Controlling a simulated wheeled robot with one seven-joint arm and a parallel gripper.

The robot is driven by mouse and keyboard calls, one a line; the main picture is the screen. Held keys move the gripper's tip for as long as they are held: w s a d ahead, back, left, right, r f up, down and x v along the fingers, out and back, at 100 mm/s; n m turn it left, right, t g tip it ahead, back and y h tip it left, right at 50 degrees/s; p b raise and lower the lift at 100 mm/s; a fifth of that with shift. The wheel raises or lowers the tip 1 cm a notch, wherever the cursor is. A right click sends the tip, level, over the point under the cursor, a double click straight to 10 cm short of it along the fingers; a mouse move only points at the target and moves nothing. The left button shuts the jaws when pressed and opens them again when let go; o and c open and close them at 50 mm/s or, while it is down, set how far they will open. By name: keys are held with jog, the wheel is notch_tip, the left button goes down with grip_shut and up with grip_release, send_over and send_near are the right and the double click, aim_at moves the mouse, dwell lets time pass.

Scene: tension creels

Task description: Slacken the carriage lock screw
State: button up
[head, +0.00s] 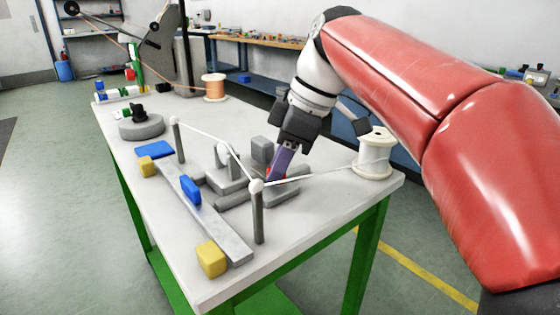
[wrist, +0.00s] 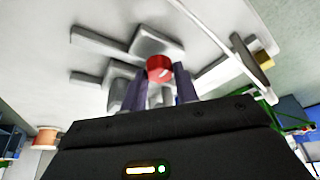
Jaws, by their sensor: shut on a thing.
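The carriage lock screw shows as a round red knob (wrist: 159,67) in the wrist view, between the tips of my gripper's two purple fingers. In the head view only a sliver of the red knob (head: 268,171) shows beside the fingers. My gripper (head: 275,174) reaches down from the upper right and is shut on the knob. The grey carriage (head: 228,181) and its blocks sit on the table around the knob. The screw's shaft is hidden.
A white line runs over two upright posts, the nearer one (head: 258,215) close to my gripper, to a white spool (head: 375,155). A metal bar (head: 217,228) with yellow end blocks and a blue slider (head: 190,189) lies in front. A copper spool (head: 214,88) stands farther back.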

jog(key=o, duration=1)
jog(key=v, duration=0.7)
jog(key=shift+d+r, duration=0.2)
jog(key=shift+r, duration=0.15)
